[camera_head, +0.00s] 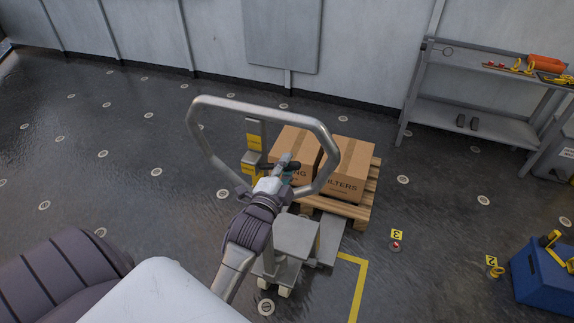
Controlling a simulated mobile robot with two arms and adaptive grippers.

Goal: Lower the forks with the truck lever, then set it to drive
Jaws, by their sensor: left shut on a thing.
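The pallet truck's grey loop handle (262,104) stands up in the middle of the view. Its small dark lever (290,165) sits inside the loop. My left gripper (282,172) reaches up into the loop and is shut on the lever; its fingers partly hide it. The truck body (292,238) is below, with its wheels on the floor. A wooden pallet (352,211) with two cardboard boxes (348,168) stands behind it. I cannot tell the fork height. My right gripper is not in view.
A grey shelf bench (470,121) with tools stands at the back right. A blue crate (541,277) is at the right edge. Numbered yellow markers (397,236) and a yellow floor line (357,290) lie right of the truck. The floor at left is clear.

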